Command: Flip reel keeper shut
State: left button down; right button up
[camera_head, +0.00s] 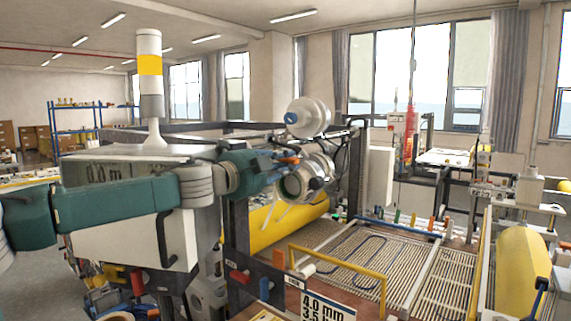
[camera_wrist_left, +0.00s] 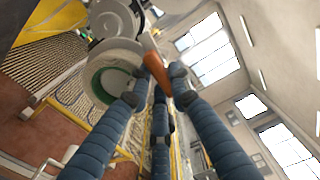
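The reel keeper appears to be the small orange lever (camera_head: 288,159) beside the pale round reel end (camera_head: 318,165) at the centre of the head view. In the left wrist view the orange lever (camera_wrist_left: 154,66) sticks out, tilted, beside a white ring with a green inside (camera_wrist_left: 112,80). My left gripper (camera_head: 278,168) reaches it from the left. In the wrist view its blue fingers (camera_wrist_left: 158,92) are spread, with the lever's near end between or just beyond their tips. Gaps show beside the lever; contact cannot be told. My right gripper is not in view.
A white roll (camera_head: 308,117) sits just above the gripper. A yellow roll (camera_head: 280,214) lies below. A yellow rail frame (camera_head: 338,267) and a slatted bed (camera_head: 375,255) are at front right. A white-and-yellow signal post (camera_head: 150,75) rises at left.

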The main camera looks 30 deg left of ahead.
pick_arm(q)
jog(key=shift+n, duration=0.4)
jog(key=n+b, duration=0.1)
jog(key=n, duration=0.2)
jog(key=n+b, duration=0.1)
jog(key=n, duration=0.3)
jog(key=shift+d+r+b, duration=0.1)
jog(key=shift+r+b, duration=0.1)
jog(key=shift+b, duration=0.1)
jog(key=n, duration=0.3)
jog(key=n+b, duration=0.1)
jog(key=n, duration=0.1)
jog(key=shift+r+n, duration=0.2)
jog(key=shift+n, duration=0.2)
jog(key=shift+r+n+b, duration=0.15)
jog(key=shift+n+b, duration=0.1)
jog(key=shift+n, duration=0.85)
jog(key=shift+r+n+b, duration=0.1)
jog(key=shift+n+b, duration=0.15)
jog(key=shift+n, duration=0.85)
jog(key=shift+r, duration=0.1)
